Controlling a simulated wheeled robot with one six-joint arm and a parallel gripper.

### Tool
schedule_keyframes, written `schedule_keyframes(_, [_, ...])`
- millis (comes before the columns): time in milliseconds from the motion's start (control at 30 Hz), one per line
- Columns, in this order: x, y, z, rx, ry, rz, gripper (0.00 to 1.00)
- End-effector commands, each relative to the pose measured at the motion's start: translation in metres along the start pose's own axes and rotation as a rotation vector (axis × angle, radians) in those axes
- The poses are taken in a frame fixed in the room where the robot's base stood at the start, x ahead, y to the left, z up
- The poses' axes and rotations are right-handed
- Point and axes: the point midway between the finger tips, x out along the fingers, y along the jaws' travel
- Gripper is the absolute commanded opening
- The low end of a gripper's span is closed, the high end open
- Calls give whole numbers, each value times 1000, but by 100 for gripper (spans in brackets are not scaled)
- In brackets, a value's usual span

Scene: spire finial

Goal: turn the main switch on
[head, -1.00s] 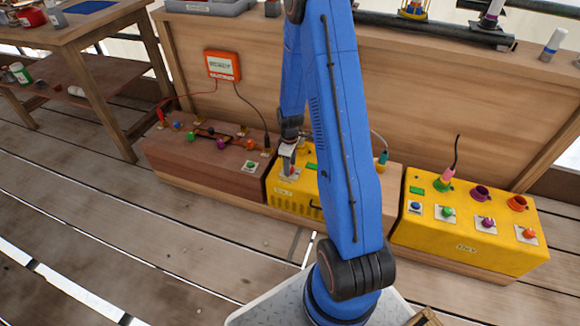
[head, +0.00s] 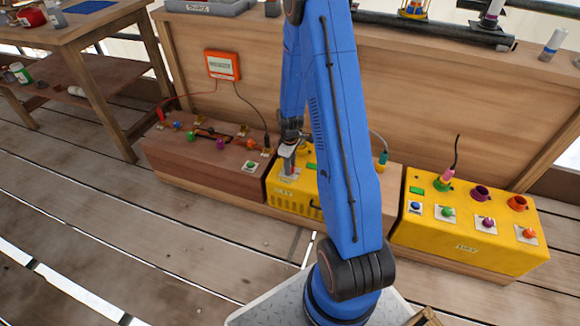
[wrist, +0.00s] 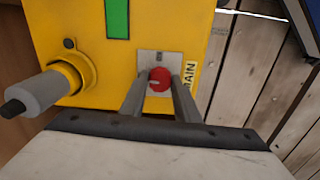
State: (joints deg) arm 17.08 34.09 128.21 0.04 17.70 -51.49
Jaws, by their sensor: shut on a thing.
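The main switch is a red knob (wrist: 159,79) on a pale plate, beside a "MAIN" label (wrist: 189,77), on the yellow box (wrist: 85,20) in the wrist view. My gripper (wrist: 158,88) has its two fingers on either side of the red knob and is shut on it. In the head view my gripper (head: 288,160) reaches down to the left part of the middle yellow box (head: 283,202).
A grey plug (wrist: 40,92) sits in a yellow socket beside the switch. A green panel (wrist: 117,18) is above it. A brown box (head: 205,165) stands at left and another yellow box (head: 470,235) at right. An orange-framed display (head: 222,65) hangs behind.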

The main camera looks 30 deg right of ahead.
Motion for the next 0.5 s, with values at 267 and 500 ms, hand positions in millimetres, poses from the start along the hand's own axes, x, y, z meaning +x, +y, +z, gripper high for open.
schedule_keyframes(267, [0,0,0,191,0,0,6])
schedule_keyframes(500, [0,0,0,418,0,0,6])
